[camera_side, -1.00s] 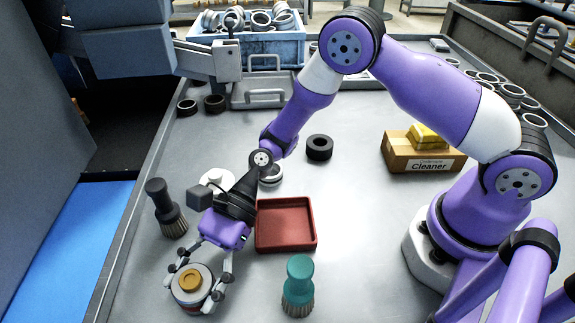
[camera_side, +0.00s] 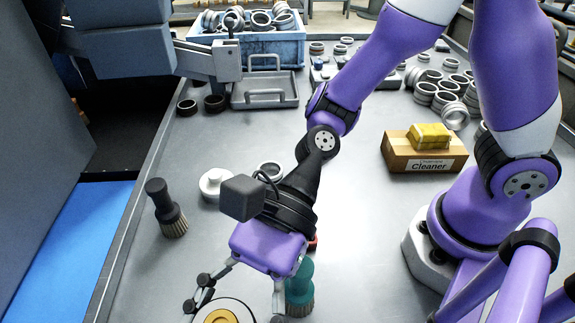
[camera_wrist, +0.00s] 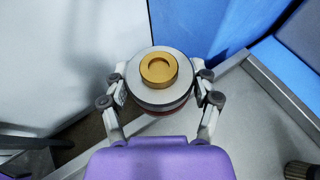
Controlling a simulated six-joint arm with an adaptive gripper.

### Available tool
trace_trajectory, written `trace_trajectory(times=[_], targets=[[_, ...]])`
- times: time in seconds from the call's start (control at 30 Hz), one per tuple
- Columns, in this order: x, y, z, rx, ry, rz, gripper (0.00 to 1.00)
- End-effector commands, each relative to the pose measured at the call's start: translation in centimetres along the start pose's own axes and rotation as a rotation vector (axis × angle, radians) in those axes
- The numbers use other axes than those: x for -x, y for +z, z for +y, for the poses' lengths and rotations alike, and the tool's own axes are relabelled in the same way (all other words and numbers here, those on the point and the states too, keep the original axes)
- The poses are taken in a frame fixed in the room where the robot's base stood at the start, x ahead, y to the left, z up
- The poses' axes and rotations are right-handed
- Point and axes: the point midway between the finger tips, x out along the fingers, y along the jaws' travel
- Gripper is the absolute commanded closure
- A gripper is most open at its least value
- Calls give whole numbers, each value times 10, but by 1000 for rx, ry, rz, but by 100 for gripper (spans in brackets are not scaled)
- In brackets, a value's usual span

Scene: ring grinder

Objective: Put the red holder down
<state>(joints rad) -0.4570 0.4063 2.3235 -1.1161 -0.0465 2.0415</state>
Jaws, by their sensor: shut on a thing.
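The holder (camera_side: 240,309) is round, with a grey top and a brass knob, and is cut off by the bottom edge of the side view. In the wrist view the holder (camera_wrist: 140,94) shows a dark red band under its grey top. My gripper (camera_side: 235,306) is shut on it, with one finger on each side, as the wrist view also shows for my gripper (camera_wrist: 161,88). The holder appears raised toward the side camera. Its underside is hidden. The red tray (camera_side: 312,244) is almost wholly hidden behind my gripper.
A teal brush (camera_side: 300,285) stands just behind my gripper. A dark brush (camera_side: 166,208) and a white round piece (camera_side: 214,183) stand to the left. A cleaner box (camera_side: 421,155) with yellow sponges is at right. The table (camera_side: 365,240) is bare at centre right.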

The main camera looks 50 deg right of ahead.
Motion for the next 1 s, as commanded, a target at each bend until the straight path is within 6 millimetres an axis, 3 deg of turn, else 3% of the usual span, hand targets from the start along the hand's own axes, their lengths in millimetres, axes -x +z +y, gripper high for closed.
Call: trace_trajectory(times=[0.47,0.77,1.0], targets=[[21,53,2,6,-4,-5,90],[43,38,-51,-84,-189,10,90],[88,17,-117,-195,-446,16,90]])
